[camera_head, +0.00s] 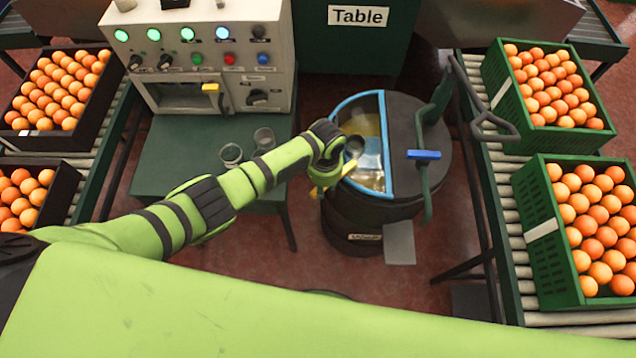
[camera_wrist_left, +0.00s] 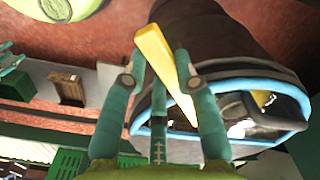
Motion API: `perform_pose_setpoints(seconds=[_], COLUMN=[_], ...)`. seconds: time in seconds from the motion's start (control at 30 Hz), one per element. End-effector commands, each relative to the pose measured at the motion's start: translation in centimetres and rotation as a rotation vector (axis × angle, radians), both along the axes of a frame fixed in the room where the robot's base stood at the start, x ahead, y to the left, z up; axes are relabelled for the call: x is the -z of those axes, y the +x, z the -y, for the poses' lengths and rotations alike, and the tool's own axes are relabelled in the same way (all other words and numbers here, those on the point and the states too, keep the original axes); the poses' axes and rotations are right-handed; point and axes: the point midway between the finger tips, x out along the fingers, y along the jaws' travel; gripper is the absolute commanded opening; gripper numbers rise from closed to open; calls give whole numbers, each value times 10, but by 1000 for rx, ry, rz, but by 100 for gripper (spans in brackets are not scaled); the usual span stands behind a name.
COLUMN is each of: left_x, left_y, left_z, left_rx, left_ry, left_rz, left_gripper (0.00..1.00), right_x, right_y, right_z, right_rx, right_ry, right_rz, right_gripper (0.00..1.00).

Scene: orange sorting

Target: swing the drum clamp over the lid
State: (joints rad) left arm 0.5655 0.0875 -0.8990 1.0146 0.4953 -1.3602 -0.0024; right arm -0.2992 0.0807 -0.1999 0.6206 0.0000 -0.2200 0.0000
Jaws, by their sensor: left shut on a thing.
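The dark drum (camera_head: 352,222) stands in the middle of the head view. The left half of its top is a blue-rimmed opening (camera_head: 362,100); the right half is a dark lid (camera_head: 408,108). A dark green bar with a blue handle (camera_head: 424,154) lies across the lid; I cannot tell whether it is the clamp. My left gripper (camera_head: 328,168) is at the opening's left rim. In the left wrist view its fingers (camera_wrist_left: 160,62) are shut on a yellow bar (camera_wrist_left: 163,72), whose tapered end reaches toward the blue rim. What the bar joins is hidden. My right gripper is not in view.
A control machine (camera_head: 200,50) and two glasses (camera_head: 232,154) stand on the green table (camera_head: 180,150) at left. Green crates of oranges (camera_head: 545,255) sit on the right conveyor, dark crates (camera_head: 40,130) on the left one. A grey lever (camera_head: 488,118) hangs right of the drum.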

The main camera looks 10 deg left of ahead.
Motion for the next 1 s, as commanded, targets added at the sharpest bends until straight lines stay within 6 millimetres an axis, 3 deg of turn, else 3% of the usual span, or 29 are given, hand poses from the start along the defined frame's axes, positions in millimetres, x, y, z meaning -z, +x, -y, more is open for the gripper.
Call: perform_pose_setpoints(seconds=[0.37, 0.4, 0.43, 0.47, 0.83, 1.0], left_x=[-1, -1, -1, -1, -2, -19], left_y=[0, 0, 1, 1, 1, 1], left_z=[2, 2, 2, 2, 1, 1], left_rx=[-13, -13, -13, -12, -8, -7], left_ry=[-4, -4, -4, -4, -2, -3], left_rz=[0, 0, 0, 0, 1, 2], left_gripper=[0, 38, 50, 54, 54, 54], right_x=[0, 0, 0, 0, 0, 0], right_y=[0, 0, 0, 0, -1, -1], right_z=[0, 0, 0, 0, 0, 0], right_rx=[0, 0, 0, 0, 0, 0], right_ry=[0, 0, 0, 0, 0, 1], right_rz=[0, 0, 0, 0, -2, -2], right_gripper=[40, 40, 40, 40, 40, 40])
